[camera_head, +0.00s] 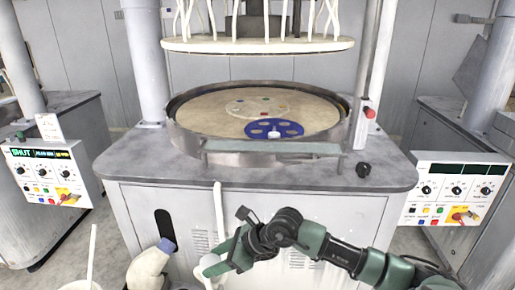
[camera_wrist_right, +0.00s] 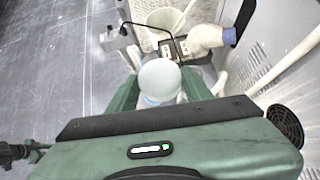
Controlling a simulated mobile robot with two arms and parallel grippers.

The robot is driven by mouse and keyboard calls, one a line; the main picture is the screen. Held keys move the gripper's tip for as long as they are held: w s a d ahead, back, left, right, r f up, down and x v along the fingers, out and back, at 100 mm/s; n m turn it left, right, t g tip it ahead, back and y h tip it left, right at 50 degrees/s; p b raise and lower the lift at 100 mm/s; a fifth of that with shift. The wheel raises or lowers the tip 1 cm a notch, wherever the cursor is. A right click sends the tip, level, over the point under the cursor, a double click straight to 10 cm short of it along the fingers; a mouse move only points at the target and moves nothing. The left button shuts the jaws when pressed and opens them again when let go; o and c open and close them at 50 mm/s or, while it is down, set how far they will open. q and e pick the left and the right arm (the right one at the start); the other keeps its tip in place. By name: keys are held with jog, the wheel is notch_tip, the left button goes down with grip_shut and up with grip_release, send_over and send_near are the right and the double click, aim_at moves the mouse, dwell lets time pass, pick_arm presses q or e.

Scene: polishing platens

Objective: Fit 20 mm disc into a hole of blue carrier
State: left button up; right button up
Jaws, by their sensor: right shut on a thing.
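The blue carrier (camera_head: 259,129) lies flat at the near side of the round tan platen, with several holes. A small white piece (camera_head: 273,135) sits on its near part; I cannot tell what it is. A cream carrier (camera_head: 240,107) with small coloured spots lies behind it, partly overlapped. I cannot pick out the 20 mm disc by size. My right gripper (camera_head: 212,268) is low in front of the machine cabinet, well away from the carrier. It is shut on a white round-topped object (camera_wrist_right: 160,77), seen between the green fingers in the wrist view. My left gripper is not in view.
The platen (camera_head: 205,116) has a raised metal rim (camera_head: 190,143). A white upper plate (camera_head: 255,46) with hoses hangs above it. A black knob (camera_head: 363,170) stands on the grey worktop. A white, blue-ended object (camera_head: 150,266) and a bucket (camera_head: 82,286) are low at left.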

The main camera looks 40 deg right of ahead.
jog(key=w+d+r+m+t+h, duration=0.1)
jog(key=w+d+r+m+h, duration=0.2)
jog(key=w+d+r, duration=0.3)
jog(key=w+d+m, duration=0.1)
jog(key=w+d, duration=0.3)
jog(key=d, duration=0.2)
jog(key=shift+d+t, duration=0.3)
jog(key=w+d+r+m+h, duration=0.1)
jog(key=d+r, duration=0.2)
jog(key=d, duration=0.2)
jog(key=w+d+r+m+h, duration=0.2)
jog(key=d+r, duration=0.1)
jog(key=d, duration=0.2)
jog(key=w+d+r+m+h+p, duration=0.1)
jog(key=d+r+m, duration=0.1)
jog(key=d+r, duration=0.2)
jog(key=shift+w+d+h, duration=0.3)
jog(key=shift+d, duration=0.3)
jog(key=shift+d+r, duration=0.1)
jog(key=shift+r, duration=0.1)
